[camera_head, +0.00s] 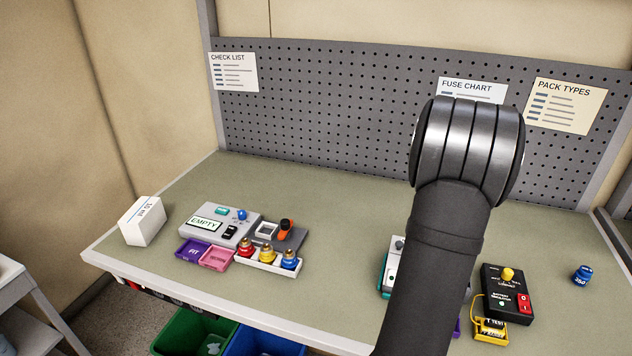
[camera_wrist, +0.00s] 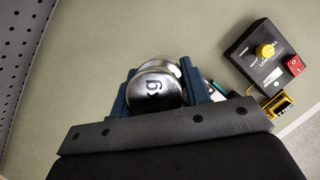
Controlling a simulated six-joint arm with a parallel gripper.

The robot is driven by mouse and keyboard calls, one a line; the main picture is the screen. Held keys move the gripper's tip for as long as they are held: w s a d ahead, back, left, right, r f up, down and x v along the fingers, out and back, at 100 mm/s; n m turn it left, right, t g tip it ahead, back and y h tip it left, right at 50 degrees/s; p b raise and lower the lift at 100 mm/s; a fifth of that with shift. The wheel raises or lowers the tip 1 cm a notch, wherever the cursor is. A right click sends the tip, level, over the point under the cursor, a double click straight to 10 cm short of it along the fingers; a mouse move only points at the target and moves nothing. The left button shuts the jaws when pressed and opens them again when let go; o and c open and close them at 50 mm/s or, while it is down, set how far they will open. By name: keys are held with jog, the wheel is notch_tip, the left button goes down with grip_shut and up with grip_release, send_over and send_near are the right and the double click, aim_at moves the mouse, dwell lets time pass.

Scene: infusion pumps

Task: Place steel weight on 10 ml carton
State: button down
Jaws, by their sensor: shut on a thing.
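The steel weight (camera_wrist: 155,88) is a shiny silver piece with "kg" lettering, seen in the wrist view. My gripper (camera_wrist: 160,92) is shut on it, with a dark blue finger on each side. In the head view my own arm hides the gripper and the weight. The 10 ml carton (camera_head: 143,221) is a white box at the left end of the bench, with small print on its top. It stands well to the left of my arm.
A black battery simulator (camera_head: 507,292) and a blue weight (camera_head: 582,274) are at right. The bench middle (camera_head: 340,215) is clear.

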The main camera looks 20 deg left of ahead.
jog(key=a+r+n+t+y, duration=0.1)
jog(key=a+n, duration=0.3)
jog(key=a, duration=1.8)
jog(key=a+r+n+y, duration=0.2)
jog(key=a+n, duration=0.2)
jog(key=a, duration=1.7)
jog(key=n+y, duration=0.2)
jog(key=n, duration=0.4)
send_over(141, 213)
jog(key=s+d, duration=0.1)
jog(key=shift+g, duration=0.4)
jog(key=f, duration=0.4)
jog(key=shift+s+d+f, duration=0.1)
jog(key=shift+d+f, duration=0.1)
jog(key=shift+f, duration=0.2)
jog(key=shift+s+a+f, duration=0.15)
jog(key=shift+a+f, duration=0.1)
jog(key=shift+f, duration=1.9)
jog(key=shift+f, duration=0.15)
